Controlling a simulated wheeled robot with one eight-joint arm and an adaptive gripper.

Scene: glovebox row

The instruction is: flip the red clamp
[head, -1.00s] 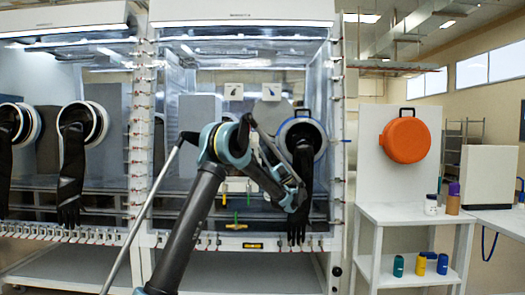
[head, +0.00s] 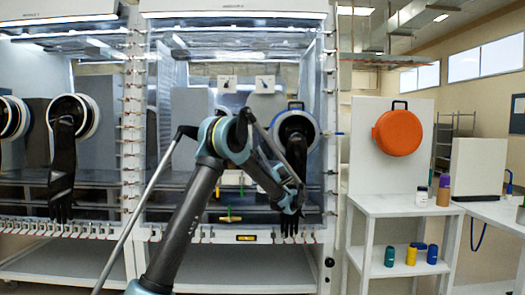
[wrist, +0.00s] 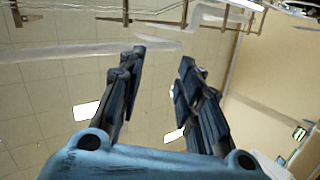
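Several small clamps with red tips line the glovebox posts in the head view, one row on the right post (head: 329,90) and one on the left post. I cannot tell which single one is the red clamp. My gripper (wrist: 163,56) is open and empty in the wrist view, its two dark fingers well apart.
A black glove hangs from a round port (head: 296,130) behind my arm. An orange round case (head: 398,132) hangs over a white shelf stand (head: 400,208) with bottles. Another glovebox stands at left.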

